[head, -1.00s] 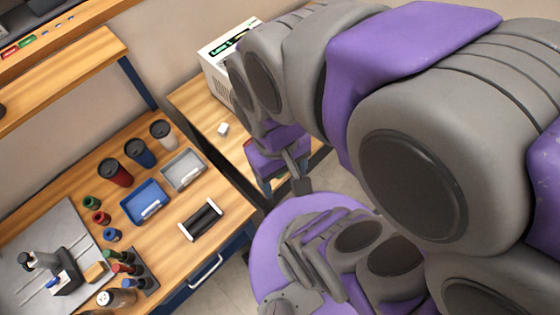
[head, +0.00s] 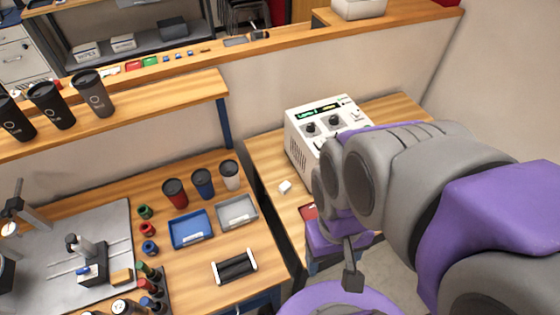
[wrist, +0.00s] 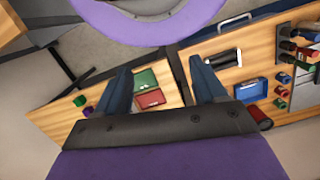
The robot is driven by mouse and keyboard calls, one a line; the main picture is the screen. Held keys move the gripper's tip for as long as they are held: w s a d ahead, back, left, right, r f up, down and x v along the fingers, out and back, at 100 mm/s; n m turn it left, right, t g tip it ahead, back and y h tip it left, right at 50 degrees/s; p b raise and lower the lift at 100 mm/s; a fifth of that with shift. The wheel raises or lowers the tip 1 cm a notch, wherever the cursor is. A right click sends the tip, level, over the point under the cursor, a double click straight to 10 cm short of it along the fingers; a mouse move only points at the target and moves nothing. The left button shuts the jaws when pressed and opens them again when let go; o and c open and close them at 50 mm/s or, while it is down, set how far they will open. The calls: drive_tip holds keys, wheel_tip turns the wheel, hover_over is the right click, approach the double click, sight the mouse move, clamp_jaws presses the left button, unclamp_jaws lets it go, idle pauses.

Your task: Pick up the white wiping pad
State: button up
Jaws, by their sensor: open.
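A small white block (head: 285,187), which looks like the wiping pad, lies on the right wooden table in front of the white control box. My gripper (head: 353,280) is at the near side of that table, right of and nearer than the block, apart from it and partly hidden by my arm. In the wrist view my gripper (wrist: 160,66) has its two dark fingers spread wide with nothing held. I cannot pick out the white pad clearly in the wrist view.
The control box (head: 325,125) stands behind the block. A green piece (wrist: 146,79) and a red piece (wrist: 150,98) show between the fingers in the wrist view. The left bench holds a blue tray (head: 190,244), a grey tray (head: 253,224), cups and a black roller (head: 235,266).

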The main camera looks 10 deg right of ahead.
drive_tip(key=shift+c, duration=0.2)
drive_tip(key=shift+w, duration=0.1)
drive_tip(key=shift+c, duration=0.6)
drive_tip(key=m+t, duration=0.2)
drive_tip(key=m, duration=0.9)
hover_over(285, 185)
wheel_tip(285, 185, down, 17)
drive_tip(key=f, duration=0.8)
drive_tip(key=f+b, duration=0.1)
drive_tip(key=f, duration=0.3)
drive_tip(key=shift+d+f, duration=0.3)
drive_tip(key=shift+d, duration=0.05)
drive_tip(key=shift+a+f+b, duration=0.2)
drive_tip(key=shift+f+b, duration=0.15)
drive_tip(key=shift+f, duration=1)
drive_tip(key=shift+a+f+b, duration=0.2)
drive_tip(key=shift+f+b, duration=0.1)
drive_tip(key=shift+f, duration=1)
clamp_jaws()
